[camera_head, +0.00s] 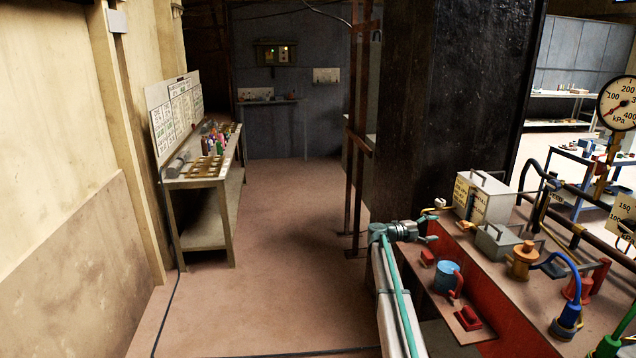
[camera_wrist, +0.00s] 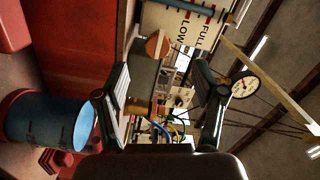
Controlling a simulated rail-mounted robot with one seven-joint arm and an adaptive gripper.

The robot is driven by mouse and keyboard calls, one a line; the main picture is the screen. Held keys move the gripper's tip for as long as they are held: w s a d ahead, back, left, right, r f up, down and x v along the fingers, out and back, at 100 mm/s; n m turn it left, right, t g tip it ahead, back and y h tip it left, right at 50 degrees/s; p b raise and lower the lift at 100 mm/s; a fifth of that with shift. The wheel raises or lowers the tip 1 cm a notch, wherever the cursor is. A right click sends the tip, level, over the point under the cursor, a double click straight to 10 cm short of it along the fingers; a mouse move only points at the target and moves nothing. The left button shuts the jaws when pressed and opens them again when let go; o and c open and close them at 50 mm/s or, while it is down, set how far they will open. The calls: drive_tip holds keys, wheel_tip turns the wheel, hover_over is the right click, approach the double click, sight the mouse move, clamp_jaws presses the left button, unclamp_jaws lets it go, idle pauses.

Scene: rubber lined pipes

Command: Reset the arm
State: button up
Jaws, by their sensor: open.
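My gripper (camera_head: 433,228) is at the end of my arm, near the left edge of the cluttered bench in the head view. Its fingers point right, toward the bench. In the wrist view the two dark fingers of my gripper (camera_wrist: 162,88) are spread apart, with nothing held between them. A blue mug (camera_head: 447,278) with a red handle stands below and right of the gripper, on a low red-sided shelf. The mug also shows large at the left of the wrist view (camera_wrist: 45,118).
A white box (camera_head: 482,199) and grey metal box (camera_head: 497,241) sit close right of my gripper. Red blocks (camera_head: 427,257) lie near the mug. Hoses and a pressure gauge (camera_head: 618,102) crowd the right. A side table (camera_head: 208,180) stands left; the middle floor is clear.

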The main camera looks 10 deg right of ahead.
drive_tip(key=w+a+r+n+t+y, duration=0.1)
drive_tip(key=w+a+n+t+y, duration=0.1)
drive_tip(key=w+a+n+t, duration=0.55)
drive_tip(key=a+f+n+t+y, duration=0.8)
drive_tip(key=a+f+n+y, duration=0.1)
drive_tip(key=f+n, duration=0.1)
drive_tip(key=s+a+f+n+g+y, duration=0.35)
drive_tip(key=s+a+f, duration=0.5)
drive_tip(key=f, duration=0.35)
drive_tip(key=s+a+f+n+g+y, duration=0.3)
drive_tip(key=s+a+f+n+y, duration=0.2)
drive_tip(key=s+a+f, duration=0.45)
drive_tip(key=s+a+f+n+g, duration=0.1)
drive_tip(key=s+a+f+g, duration=0.3)
drive_tip(key=s, duration=0.7)
drive_tip(key=s+a+f+n+g, duration=0.25)
drive_tip(key=s+f, duration=0.45)
drive_tip(key=s, duration=0.5)
drive_tip(key=s+a+f+n+g, duration=0.15)
drive_tip(key=s+f+g, duration=0.3)
drive_tip(key=s, duration=0.65)
drive_tip(key=s+a+f+n+g+h, duration=0.1)
drive_tip(key=s+g, duration=0.4)
drive_tip(key=s, duration=2.1)
drive_tip(key=shift+s+f+n, duration=0.25)
drive_tip(key=shift+s+n, duration=0.05)
drive_tip(key=shift+h, duration=0.25)
